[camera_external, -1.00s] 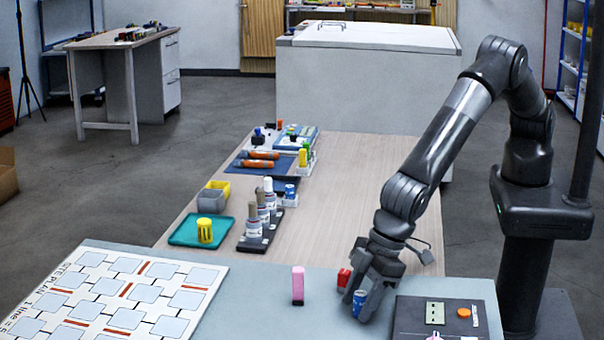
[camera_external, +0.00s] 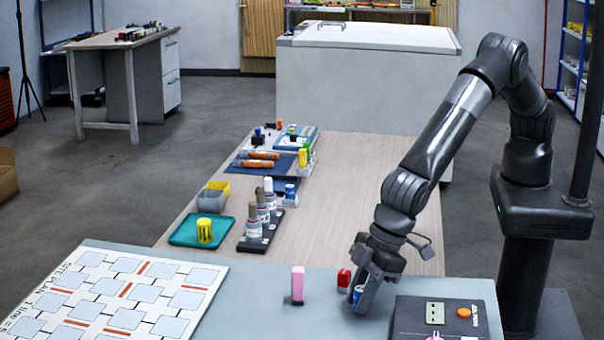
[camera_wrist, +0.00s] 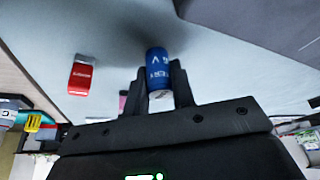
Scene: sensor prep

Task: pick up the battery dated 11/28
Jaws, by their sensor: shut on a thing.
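A blue battery (camera_wrist: 158,66) with white print stands between the two fingers of my gripper (camera_wrist: 161,85) in the wrist view. My gripper is shut on it. In the external view the blue battery (camera_external: 357,294) shows partly behind my gripper (camera_external: 362,296), low at the grey-blue table top. I cannot tell whether it still touches the table. A red battery (camera_wrist: 82,75) with a printed label stands apart to the left; it also shows in the external view (camera_external: 344,279). A pink item (camera_external: 298,285) stands further left. The date on the blue battery cannot be read.
A dark tester board (camera_external: 466,314) lies right of my gripper. A white site plan board (camera_external: 120,295) lies at the left. Behind are a teal tray (camera_external: 186,240) with a yellow battery (camera_external: 205,231) and a rack of bottles (camera_external: 252,243). The table between pink item and plan is clear.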

